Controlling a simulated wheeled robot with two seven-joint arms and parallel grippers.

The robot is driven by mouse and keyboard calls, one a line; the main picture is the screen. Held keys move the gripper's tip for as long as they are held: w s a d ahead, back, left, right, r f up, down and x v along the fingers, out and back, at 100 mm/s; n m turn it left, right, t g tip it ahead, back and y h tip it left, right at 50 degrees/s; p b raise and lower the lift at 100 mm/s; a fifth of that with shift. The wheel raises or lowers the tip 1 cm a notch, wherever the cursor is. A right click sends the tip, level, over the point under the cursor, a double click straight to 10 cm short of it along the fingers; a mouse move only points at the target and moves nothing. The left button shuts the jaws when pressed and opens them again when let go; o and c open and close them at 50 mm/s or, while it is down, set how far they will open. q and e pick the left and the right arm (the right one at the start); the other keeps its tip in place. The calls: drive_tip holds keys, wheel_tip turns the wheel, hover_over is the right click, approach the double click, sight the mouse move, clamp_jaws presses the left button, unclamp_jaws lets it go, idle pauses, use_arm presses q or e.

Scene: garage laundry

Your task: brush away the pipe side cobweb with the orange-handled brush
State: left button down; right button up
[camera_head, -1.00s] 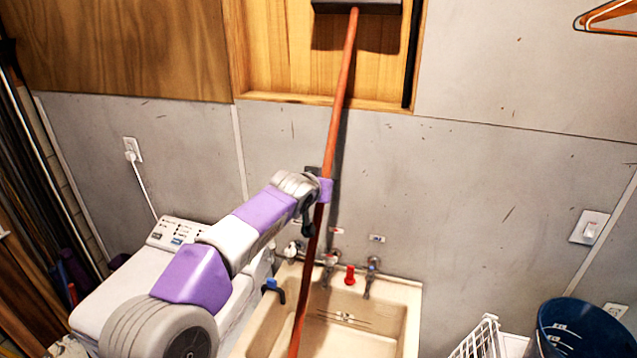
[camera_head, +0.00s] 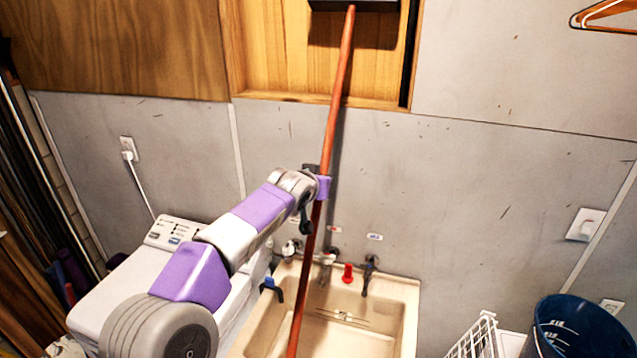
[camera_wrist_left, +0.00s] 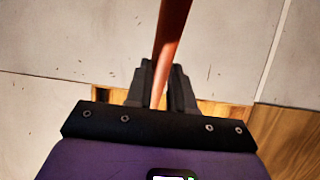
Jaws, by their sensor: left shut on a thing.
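The orange-handled brush (camera_head: 333,115) runs long and nearly upright in the head view, leaning slightly right at its top. Its handle meets a dark block at the top edge of the picture, probably the brush head (camera_head: 355,5), partly cut off. My left gripper (camera_head: 318,187) is shut around the handle at about mid-height, above the sink. The handle also passes between the two dark fingers of my left gripper (camera_wrist_left: 161,85) in the left wrist view. I see no cobweb or pipe that I can make out. My right gripper is not in view.
A beige sink (camera_head: 405,318) with taps stands below, beside a white washing machine (camera_head: 112,290). A blue bin (camera_head: 575,330) and a white wire basket (camera_head: 478,338) stand at the lower right. The grey wall (camera_head: 470,190) behind is mostly bare; a wooden recess (camera_head: 275,50) is above.

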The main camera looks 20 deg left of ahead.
use_arm(q)
drive_tip(key=shift+w+r, duration=0.1)
drive_tip(key=shift+r, duration=0.1)
drive_tip(key=shift+w+p, duration=0.7)
drive_tip(key=shift+f+b, duration=0.15)
drive_tip(key=shift+b, duration=0.35)
drive_tip(key=shift+d+b, duration=0.45)
drive_tip(key=shift+d, duration=0.35)
idle(0.3)
drive_tip(key=shift+a, duration=0.15)
